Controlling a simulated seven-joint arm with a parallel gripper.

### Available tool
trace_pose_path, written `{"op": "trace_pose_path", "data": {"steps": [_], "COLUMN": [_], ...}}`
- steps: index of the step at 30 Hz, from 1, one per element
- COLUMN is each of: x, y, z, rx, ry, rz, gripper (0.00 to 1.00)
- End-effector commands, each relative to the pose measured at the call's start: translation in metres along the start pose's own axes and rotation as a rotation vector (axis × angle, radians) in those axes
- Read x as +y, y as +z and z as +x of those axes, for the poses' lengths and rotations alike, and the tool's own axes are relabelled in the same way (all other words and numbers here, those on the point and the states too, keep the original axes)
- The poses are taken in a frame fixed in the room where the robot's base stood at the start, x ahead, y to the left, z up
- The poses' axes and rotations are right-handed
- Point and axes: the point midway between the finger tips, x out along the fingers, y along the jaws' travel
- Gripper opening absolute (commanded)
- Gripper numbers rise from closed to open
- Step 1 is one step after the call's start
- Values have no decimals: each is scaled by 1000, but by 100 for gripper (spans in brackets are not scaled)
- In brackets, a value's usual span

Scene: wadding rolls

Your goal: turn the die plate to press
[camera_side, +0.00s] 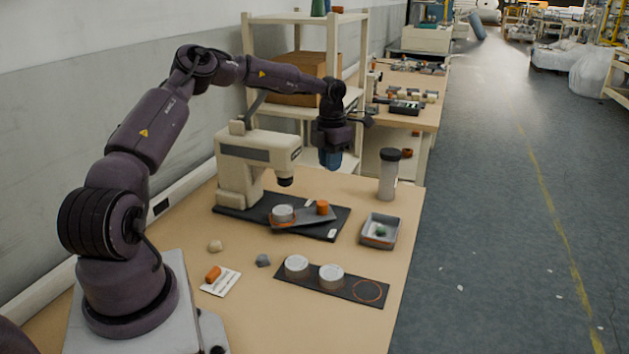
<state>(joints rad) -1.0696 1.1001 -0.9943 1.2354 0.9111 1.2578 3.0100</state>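The die plate (304,220) is a flat grey plate lying at a slant on the dark base (232,210) of a beige press (240,150). A pale round tin (282,213) sits at its left end, with some orange showing at the tin's foot. An orange knob (322,207) stands towards its right end. The press head (286,181) is above and just behind the tin, with a gap between them. My gripper (330,160), with blue fingers pointing down, hangs above and behind the orange knob, apart from it. Its finger opening is too small to make out.
A dark strip (345,284) in front bears two pale tins (297,265) and an empty orange ring. A grey tray (367,241) and a dark-lidded jar (388,177) stand right. A card (228,283) with an orange piece and two small lumps lie front left.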

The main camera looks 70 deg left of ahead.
Motion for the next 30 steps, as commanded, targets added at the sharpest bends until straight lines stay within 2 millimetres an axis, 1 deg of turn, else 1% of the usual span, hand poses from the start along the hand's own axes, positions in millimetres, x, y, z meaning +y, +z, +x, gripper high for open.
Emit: {"op": "trace_pose_path", "data": {"steps": [1,2,3,5,6,9,14,18,24,30], "x": [-19,-30,-47,-73,-89,-108,-129,-140,-145,-142], "y": [6,7,8,5,1,-8,-22,-35,-51,-65], "z": [-1,1,4,12,18,29,40,48,55,59], "rx": [5,14,33,67,86,94,48,-49,-250,-499], "ry": [14,28,54,112,160,256,391,493,579,586], "rz": [42,72,119,182,160,19,-264,-562,-1013,-1476], "gripper": [9,2,0,0,0,0,0,0,0,0]}}
